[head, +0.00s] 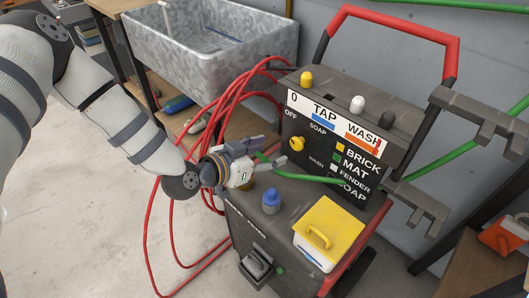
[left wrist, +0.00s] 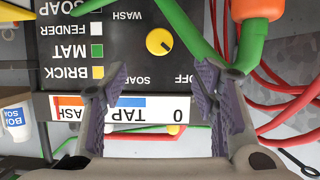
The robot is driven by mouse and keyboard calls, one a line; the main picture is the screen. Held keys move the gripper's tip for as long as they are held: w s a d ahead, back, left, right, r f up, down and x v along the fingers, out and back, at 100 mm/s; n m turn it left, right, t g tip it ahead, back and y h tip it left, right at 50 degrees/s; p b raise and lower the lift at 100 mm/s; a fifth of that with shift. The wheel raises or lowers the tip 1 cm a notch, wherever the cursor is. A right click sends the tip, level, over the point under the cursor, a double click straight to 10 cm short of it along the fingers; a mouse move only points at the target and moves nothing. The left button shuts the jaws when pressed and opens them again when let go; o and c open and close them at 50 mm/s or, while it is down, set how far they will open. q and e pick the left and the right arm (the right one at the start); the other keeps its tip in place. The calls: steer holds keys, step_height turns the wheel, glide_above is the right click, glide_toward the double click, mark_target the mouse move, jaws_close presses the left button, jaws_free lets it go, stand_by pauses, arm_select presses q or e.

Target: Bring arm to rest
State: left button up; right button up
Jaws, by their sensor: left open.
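My left arm comes in from the left of the head view. My left gripper (head: 270,152) is open in front of the washer's control panel (head: 340,140), with its fingers toward the yellow selector knob (head: 297,144). In the left wrist view, the two purple-grey pads of my left gripper (left wrist: 163,88) are spread apart with nothing held between them. The panel appears upside down there, and the knob (left wrist: 160,42) lies beyond the fingertips, apart from them. My right gripper is in neither view.
Red hose loops (head: 222,115) hang close behind my left gripper. A green hose (head: 310,178) crosses below the panel. A blue-capped bottle (head: 271,202) and yellow-lidded container (head: 328,226) stand on the washer's lower deck. A grey sink (head: 225,45) is behind. Floor at lower left is clear.

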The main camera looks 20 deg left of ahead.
arm_select(q)
steer(key=shift+s+a+r, duration=0.2)
steer(key=shift+s+r, duration=0.05)
steer(key=shift+s, duration=0.35)
steer(key=s+d+f+n+g+p, duration=0.1)
steer(key=s+f+g, duration=0.25)
steer(key=s, duration=0.45)
steer(key=s+d+f+g+y+p, duration=0.1)
steer(key=s+d+f+g, duration=0.2)
steer(key=s, duration=0.4)
steer(key=s+f+n+g+p, duration=0.1)
steer(key=s+f+g, duration=0.2)
steer(key=s+f, duration=0.35)
steer(key=s+a+r+n+g+y, duration=0.1)
steer(key=s+a+g, duration=0.1)
steer(key=s, duration=0.8)
steer(key=s+a+r+n+g+y, duration=0.1)
steer(key=s+a+g+y, duration=0.1)
steer(key=s, duration=0.8)
steer(key=shift+s+a+g+y+p, duration=0.3)
steer(key=shift+a+g+p, duration=0.15)
steer(key=shift+a+g, duration=0.4)
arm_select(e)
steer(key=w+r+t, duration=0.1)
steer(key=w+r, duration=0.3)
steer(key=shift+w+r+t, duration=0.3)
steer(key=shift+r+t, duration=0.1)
arm_select(q)
steer(key=shift+r, duration=0.1)
